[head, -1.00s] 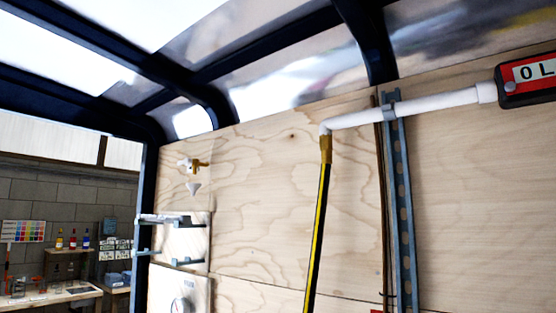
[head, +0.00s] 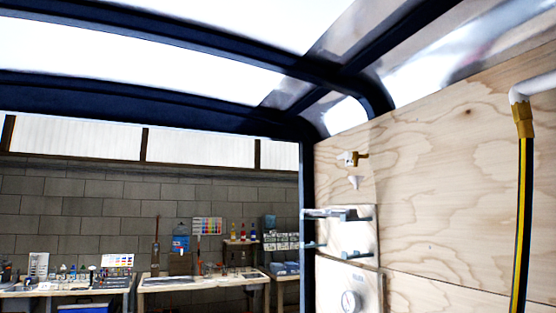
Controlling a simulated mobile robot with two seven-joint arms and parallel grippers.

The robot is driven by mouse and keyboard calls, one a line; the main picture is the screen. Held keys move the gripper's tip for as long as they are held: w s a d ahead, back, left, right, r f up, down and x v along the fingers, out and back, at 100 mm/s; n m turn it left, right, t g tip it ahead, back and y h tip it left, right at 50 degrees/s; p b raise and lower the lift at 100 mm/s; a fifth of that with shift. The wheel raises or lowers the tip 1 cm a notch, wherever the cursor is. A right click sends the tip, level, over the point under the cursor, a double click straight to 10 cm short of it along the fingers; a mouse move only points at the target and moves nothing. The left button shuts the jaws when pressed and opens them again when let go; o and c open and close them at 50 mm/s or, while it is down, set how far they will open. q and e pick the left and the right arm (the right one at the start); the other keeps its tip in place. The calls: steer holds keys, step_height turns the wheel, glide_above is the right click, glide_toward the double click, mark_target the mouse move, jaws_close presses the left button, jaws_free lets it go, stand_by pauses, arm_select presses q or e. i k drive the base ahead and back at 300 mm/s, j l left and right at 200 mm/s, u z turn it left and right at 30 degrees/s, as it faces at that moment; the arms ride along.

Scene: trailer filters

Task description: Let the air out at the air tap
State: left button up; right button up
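A small brass and white tap (head: 352,158) is fixed high on the plywood wall, right of the middle in the head view. A small white funnel-like piece (head: 353,182) sits just below it. I cannot tell from here whether the tap is open or shut. Neither of my grippers is in view.
Below the tap are a bracket with grey bars (head: 338,214) and a white panel with a round gauge (head: 350,301). A yellow-black hose (head: 522,210) hangs at the right from a white pipe (head: 535,87). Workbenches (head: 200,284) stand beyond the dark frame post (head: 307,200).

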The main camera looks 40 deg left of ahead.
mark_target(346, 155)
steer(key=i+u, duration=0.1)
steer(key=u, duration=0.25)
steer(key=i+u, duration=0.1)
steer(key=u, duration=0.25)
steer(key=i+u, duration=0.1)
steer(key=u, duration=0.25)
steer(key=i+l, duration=0.5)
steer(key=i, duration=0.1)
